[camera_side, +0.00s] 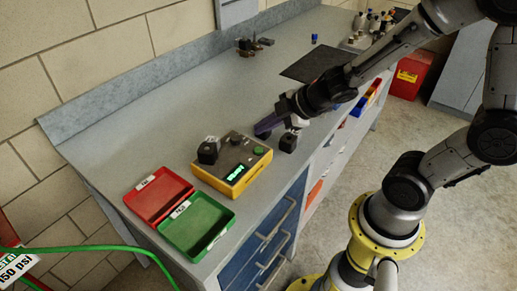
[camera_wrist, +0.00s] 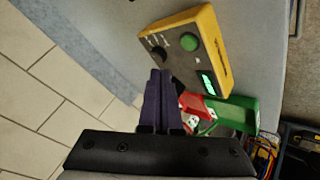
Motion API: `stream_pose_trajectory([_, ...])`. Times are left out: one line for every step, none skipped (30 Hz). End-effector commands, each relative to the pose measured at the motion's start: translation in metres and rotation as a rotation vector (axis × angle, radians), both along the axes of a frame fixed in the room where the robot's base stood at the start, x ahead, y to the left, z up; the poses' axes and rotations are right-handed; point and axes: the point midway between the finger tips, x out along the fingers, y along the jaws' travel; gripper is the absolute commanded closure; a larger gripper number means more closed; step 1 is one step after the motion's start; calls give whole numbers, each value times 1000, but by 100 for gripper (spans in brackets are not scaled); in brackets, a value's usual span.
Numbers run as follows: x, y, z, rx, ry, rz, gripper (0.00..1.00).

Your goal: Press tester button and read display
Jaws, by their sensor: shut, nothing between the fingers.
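The yellow tester (camera_side: 228,186) with a dark face stands on the counter near its front edge. Its lit green display (camera_side: 238,171) shows characters too small to read. A dark block (camera_side: 208,150) is at the tester's left end. My gripper (camera_side: 259,132) is above the counter, to the right of the tester, apart from the button. Its purple fingers (camera_wrist: 160,73) are together and empty.
A red tray (camera_side: 178,184) and a green tray (camera_side: 226,210) lie left of the tester. A dark mat (camera_side: 300,68) and small items lie farther back. The counter behind the tester is clear.

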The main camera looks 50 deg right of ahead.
Motion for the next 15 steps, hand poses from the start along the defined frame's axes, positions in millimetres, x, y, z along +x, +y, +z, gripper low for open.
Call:
stream_pose_trajectory([0,0,-4,0,1,1,100])
stream_pose_trajectory([0,0,-7,1,0,-1,100])
stream_pose_trajectory([0,0,-10,0,0,0,100])
stream_pose_trajectory([0,0,-13,1,1,0,100])
stream_pose_trajectory([0,0,-15,2,0,0,100])
stream_pose_trajectory([0,0,-19,2,0,0,100])
stream_pose_trajectory([0,0,-22,1,2,0,100])
stream_pose_trajectory([0,0,-24,1,2,1,100])
stream_pose_trajectory([0,0,-26,1,1,0,100])
stream_pose_trajectory([0,0,-29,0,1,1,100])
stream_pose_trajectory([0,0,-30,1,0,0,100])
stream_pose_trajectory([0,0,-32,2,0,0,100])
stream_pose_trajectory([0,0,-34,1,0,1,100])
stream_pose_trajectory([0,0,-34,0,-1,1,100])
stream_pose_trajectory([0,0,-36,1,-1,1,100])
